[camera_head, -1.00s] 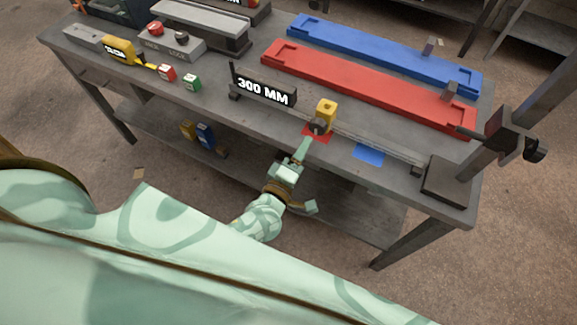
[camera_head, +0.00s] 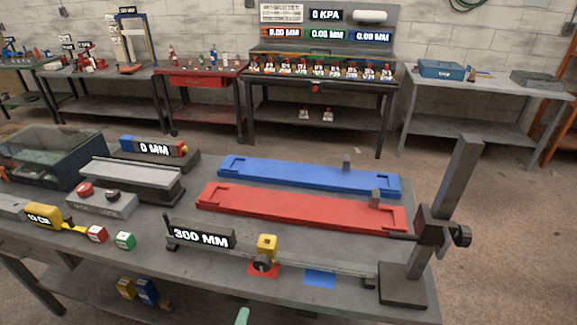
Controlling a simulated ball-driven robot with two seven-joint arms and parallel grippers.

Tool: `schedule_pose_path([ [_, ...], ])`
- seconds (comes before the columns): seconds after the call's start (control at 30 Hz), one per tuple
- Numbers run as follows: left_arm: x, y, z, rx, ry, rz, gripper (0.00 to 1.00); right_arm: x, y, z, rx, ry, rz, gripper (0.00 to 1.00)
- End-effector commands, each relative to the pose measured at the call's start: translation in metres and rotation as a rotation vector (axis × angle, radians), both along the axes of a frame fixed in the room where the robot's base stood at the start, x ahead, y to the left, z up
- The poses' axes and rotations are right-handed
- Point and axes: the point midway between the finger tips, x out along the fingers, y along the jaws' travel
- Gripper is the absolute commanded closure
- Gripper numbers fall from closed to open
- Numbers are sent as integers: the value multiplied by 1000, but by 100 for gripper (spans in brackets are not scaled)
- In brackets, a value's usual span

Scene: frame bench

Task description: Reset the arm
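The tip of a mint-green part of my arm (camera_head: 242,316) just shows at the bottom edge, below the bench's front edge. It seems to be my left one; whether its gripper is open or shut cannot be seen. My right gripper is not in view. On the bench a rail with a 300 MM display (camera_head: 201,234) carries a yellow slider block (camera_head: 267,243) with a dark knob, above a red patch (camera_head: 263,270). A dark upright post (camera_head: 459,180) with a clamp stands at the rail's right end.
A red beam (camera_head: 300,208) and a blue beam (camera_head: 308,174) lie behind the rail. A blue patch (camera_head: 320,278) is right of the slider. A button box (camera_head: 101,203), a tape measure (camera_head: 44,215) and two small cubes sit at left. Other benches line the wall.

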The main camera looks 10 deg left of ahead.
Motion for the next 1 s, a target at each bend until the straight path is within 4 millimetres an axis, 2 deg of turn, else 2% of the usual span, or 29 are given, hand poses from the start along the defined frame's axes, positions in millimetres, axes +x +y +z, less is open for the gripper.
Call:
schedule_pose_path([
  [0.07,0,-4,-2,45,10,-20,35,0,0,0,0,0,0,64],
  [0.13,-5,-15,-20,178,55,-93,35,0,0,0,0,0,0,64],
  [0.17,-10,-18,-34,254,87,-132,35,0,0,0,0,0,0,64],
  [0.27,-37,-20,-101,544,231,-286,35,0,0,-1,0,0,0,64],
  [0.3,-53,-17,-133,664,301,-360,35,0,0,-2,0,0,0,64],
  [0.37,-82,-8,-181,835,409,-476,35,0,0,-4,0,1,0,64],
  [0.4,-104,0,-210,936,479,-556,35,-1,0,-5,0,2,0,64],
  [0.47,-140,16,-250,1072,585,-680,35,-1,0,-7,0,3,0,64],
  [0.5,-165,27,-272,1149,654,-763,35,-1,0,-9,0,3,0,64],
  [0.6,-228,54,-316,1291,809,-961,35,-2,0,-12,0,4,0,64],
  [0.7,-282,77,-340,1366,931,-1123,35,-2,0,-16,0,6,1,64],
  [0.8,-319,91,-353,1385,1016,-1218,35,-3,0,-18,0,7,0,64],
  [0.9,-336,95,-360,1373,1062,-1244,35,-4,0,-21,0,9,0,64],
  [1.0,-331,93,-362,1366,1061,-1232,35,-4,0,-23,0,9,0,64],
])
